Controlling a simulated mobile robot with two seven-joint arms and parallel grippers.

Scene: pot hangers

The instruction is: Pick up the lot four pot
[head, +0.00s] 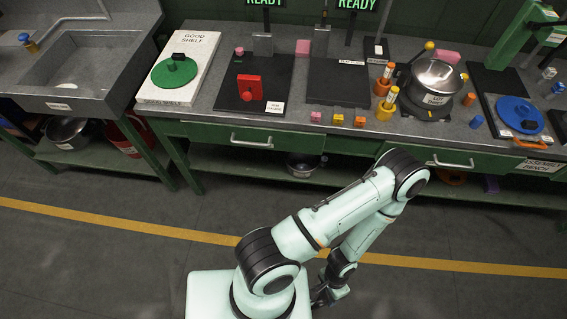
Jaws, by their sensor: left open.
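A shiny steel pot (437,78) with a small label that starts with "LOT" sits on a dark round base (428,108) at the right of the bench top. The rest of the label is too small to read surely. A yellow-tipped handle sticks up at its back left. My left gripper (326,296) is low at the bottom middle, in front of the bench and well away from the pot. It is open, and no object shows in it. My arm partly hides it. My right gripper is not in view.
Orange and yellow holders (386,106) stand close left of the pot, with small coloured blocks (337,119) along the front. A blue disc (519,114) lies to the right. A red piece (249,87) and green disc (174,71) are left. The floor before the bench is clear.

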